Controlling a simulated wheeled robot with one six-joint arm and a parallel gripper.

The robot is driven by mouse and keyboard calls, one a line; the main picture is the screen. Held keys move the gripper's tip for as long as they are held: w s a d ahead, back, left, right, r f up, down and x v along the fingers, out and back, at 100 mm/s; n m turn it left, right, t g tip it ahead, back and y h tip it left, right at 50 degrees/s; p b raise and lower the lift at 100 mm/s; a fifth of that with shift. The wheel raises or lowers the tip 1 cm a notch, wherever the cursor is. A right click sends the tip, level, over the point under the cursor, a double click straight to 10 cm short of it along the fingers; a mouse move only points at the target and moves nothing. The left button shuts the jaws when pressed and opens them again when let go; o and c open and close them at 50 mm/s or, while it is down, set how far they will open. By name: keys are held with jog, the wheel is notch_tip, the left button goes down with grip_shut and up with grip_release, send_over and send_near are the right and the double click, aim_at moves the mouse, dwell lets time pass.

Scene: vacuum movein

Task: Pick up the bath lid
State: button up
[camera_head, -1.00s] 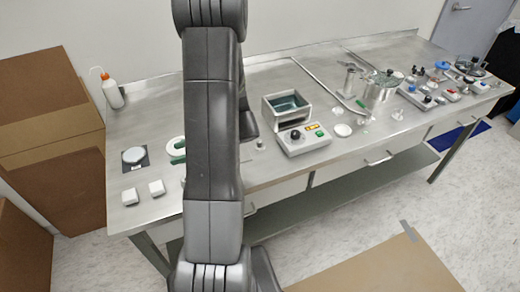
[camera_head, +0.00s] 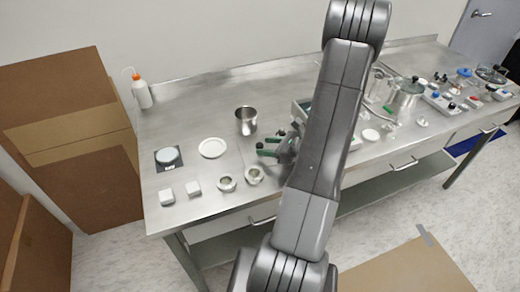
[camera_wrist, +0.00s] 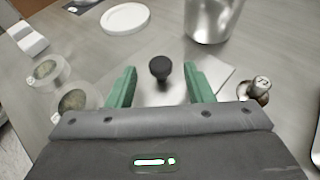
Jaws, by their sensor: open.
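The bath lid appears in the wrist view as a flat shiny metal plate (camera_wrist: 212,76) with a round black knob (camera_wrist: 160,68) standing up from it. My gripper (camera_wrist: 160,78) is open, with one green finger on each side of the knob in the picture. The knob shows slightly beyond the fingertips, and I cannot tell whether the fingers touch it. In the head view my gripper (camera_head: 267,147) is low over the bench, left of my arm, and the lid is hidden or too small to make out. The bath (camera_head: 297,108) is largely hidden behind my arm.
A steel beaker (camera_head: 246,120) stands just behind the gripper, beside a white dish (camera_head: 212,148). Two small round jars (camera_head: 227,183) sit near the front edge. White blocks (camera_head: 193,188) lie at left.

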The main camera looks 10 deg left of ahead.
aim_at(261, 145)
jog(key=x, duration=0.3)
jog(key=shift+w+a+p, duration=0.1)
jog(key=shift+a+p, duration=0.2)
jog(key=shift+f, duration=0.1)
grip_shut()
notch_tip(261, 145, up, 10)
jog(key=p, duration=0.6)
jog(key=w+d+r+m+t+h, duration=0.3)
jog(key=w+d+m+t+h, duration=0.1)
jog(key=d, duration=0.3)
jog(key=w+d+r+m+t+h+b, duration=0.1)
jog(key=w+d+r+m+t+h, duration=0.2)
jog(key=w+d+m+t+h, duration=0.2)
jog(key=w+d+m, duration=0.1)
jog(key=d+m, duration=0.1)
jog(key=shift+w+d+b, duration=0.15)
jog(key=shift+d+b, duration=0.15)
